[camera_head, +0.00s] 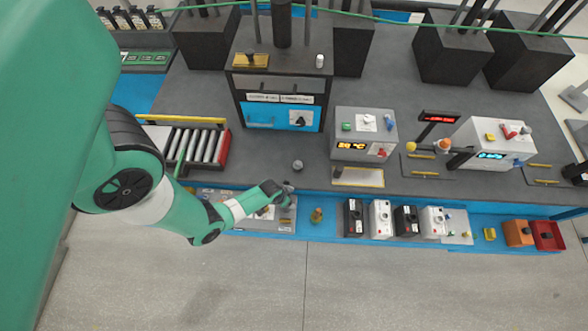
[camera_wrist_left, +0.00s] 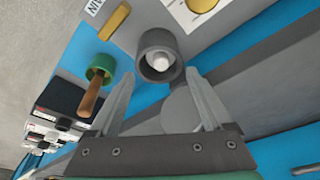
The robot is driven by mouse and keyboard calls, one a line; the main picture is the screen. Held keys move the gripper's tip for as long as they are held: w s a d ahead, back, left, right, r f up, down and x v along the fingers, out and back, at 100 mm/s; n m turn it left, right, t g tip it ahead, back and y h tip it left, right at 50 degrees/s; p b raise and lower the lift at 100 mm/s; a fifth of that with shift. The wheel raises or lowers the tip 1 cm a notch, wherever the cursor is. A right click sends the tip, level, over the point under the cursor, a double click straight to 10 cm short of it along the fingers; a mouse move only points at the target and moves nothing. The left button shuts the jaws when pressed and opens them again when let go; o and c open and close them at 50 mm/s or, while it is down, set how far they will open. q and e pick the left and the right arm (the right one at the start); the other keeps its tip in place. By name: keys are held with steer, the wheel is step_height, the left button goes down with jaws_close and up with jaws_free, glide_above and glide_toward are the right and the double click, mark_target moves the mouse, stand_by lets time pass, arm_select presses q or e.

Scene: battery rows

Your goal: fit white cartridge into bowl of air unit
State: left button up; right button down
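In the left wrist view a grey round bowl (camera_wrist_left: 158,45) stands on the light grey panel of the air unit. A white rounded piece, apparently the cartridge (camera_wrist_left: 163,71), shows inside the bowl's opening. My left gripper (camera_wrist_left: 159,75) has its two fingers spread on either side of the bowl's mouth, with a gap to the white piece. In the head view my left gripper (camera_head: 284,191) is over the right end of the panel (camera_head: 283,226), and it hides the bowl and cartridge there. My right gripper is not seen.
Black and white boxes (camera_head: 380,218) stand farther right on the blue ledge. A small grey round piece (camera_head: 297,165) sits on the dark bench behind.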

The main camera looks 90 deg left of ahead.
mark_target(281, 208)
arm_select(q)
steer(key=p+v, duration=0.7)
steer(key=v, duration=0.4)
steer(key=shift+r+p, duration=0.3)
steer(key=shift+d, duration=0.15)
